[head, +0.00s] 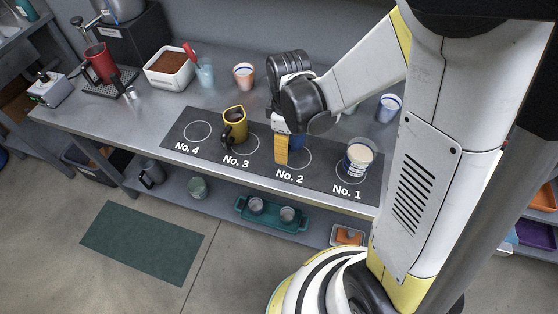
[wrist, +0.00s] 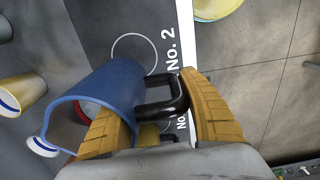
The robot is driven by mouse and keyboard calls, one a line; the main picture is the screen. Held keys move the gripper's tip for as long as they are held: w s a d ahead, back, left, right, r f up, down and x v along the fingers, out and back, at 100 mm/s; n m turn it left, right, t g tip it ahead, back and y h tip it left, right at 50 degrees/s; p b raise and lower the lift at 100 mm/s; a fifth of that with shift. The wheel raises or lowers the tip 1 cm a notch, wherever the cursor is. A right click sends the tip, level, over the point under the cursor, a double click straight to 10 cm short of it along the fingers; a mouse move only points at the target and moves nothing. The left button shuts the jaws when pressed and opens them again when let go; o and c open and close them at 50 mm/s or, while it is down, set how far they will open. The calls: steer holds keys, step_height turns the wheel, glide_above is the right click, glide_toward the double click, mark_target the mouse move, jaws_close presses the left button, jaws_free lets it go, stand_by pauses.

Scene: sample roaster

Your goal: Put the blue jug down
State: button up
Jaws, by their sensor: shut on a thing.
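The blue jug (head: 298,142) is mostly hidden behind my gripper (head: 281,150) in the head view, over the No. 2 place. In the wrist view the blue jug (wrist: 115,88) shows its open mouth toward the camera and its black handle to the right. My gripper's yellow fingers (wrist: 160,122) are shut on the jug at its handle side, one at the mouth and one beyond the handle. The No. 2 circle (wrist: 134,52) shows partly bare beside the jug. I cannot tell whether the jug's base touches the mat.
The dark numbered mat (head: 180,137) lies along the counter's front edge. A yellow jug (head: 236,117) stands at No. 3, a jar with beige contents (head: 358,157) at No. 1. No. 4 is empty. Cups (head: 244,76) (head: 388,108) stand behind the mat.

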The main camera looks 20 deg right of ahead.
steer(key=shift+w+a+f, duration=0.15)
steer(key=shift+a+f, duration=0.5)
steer(key=shift+a, duration=0.25)
steer(key=shift+f+b, duration=1.2)
steer(key=shift+f, duration=0.65)
steer(key=shift+f, duration=0.15)
steer(key=o, duration=1.4)
steer(key=shift+c, duration=0.2)
